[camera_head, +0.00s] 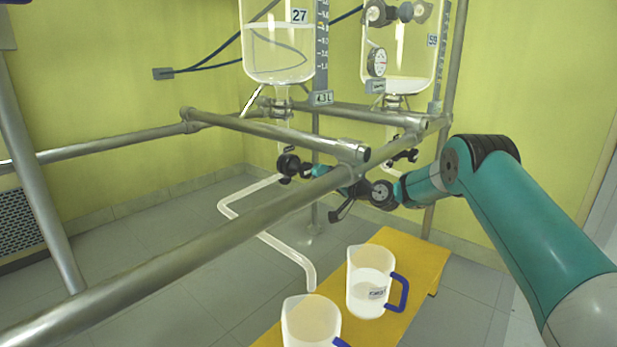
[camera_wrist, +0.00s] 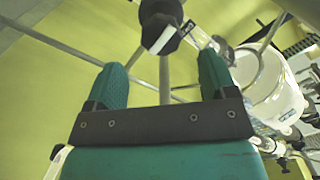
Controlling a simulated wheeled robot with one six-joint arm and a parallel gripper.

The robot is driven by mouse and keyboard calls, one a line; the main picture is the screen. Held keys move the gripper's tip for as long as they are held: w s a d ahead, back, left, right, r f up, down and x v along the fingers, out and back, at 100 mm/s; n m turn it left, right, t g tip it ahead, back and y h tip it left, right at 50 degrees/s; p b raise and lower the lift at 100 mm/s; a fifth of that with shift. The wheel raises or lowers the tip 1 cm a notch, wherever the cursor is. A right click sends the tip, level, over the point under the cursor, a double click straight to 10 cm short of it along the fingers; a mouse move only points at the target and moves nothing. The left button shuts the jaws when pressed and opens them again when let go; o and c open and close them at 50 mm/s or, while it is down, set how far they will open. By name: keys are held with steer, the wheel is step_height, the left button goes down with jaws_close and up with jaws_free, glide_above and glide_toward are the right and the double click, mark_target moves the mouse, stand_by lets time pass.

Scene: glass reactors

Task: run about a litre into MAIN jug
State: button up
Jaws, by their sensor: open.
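A glass vessel tagged 27 (camera_head: 278,60) hangs in the frame with clear liquid inside. Below it is a black valve (camera_head: 288,163), from which a pale outlet pipe (camera_head: 290,252) bends down, its end above the front jug (camera_head: 312,325). A second jug (camera_head: 371,285) with a blue handle and a label stands behind it; its lower part looks filled. I cannot read which jug is MAIN. My gripper (camera_head: 318,171) is open, just right of the valve. In the wrist view, a black valve part (camera_wrist: 160,12) lies beyond my open fingers (camera_wrist: 161,65), apart from them.
A second vessel tagged 59 (camera_head: 398,50) hangs to the right. Steel rails (camera_head: 270,130) cross around my arm, one running close in front. The jugs stand on a yellow bench (camera_head: 415,255). The floor at left is clear.

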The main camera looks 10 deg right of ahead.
mark_target(309, 172)
steer(key=b+x, duration=0.1)
steer(key=x, duration=0.5)
steer(key=shift+w+a, duration=0.2)
steer(key=shift+b, duration=0.3)
steer(key=c, duration=0.9)
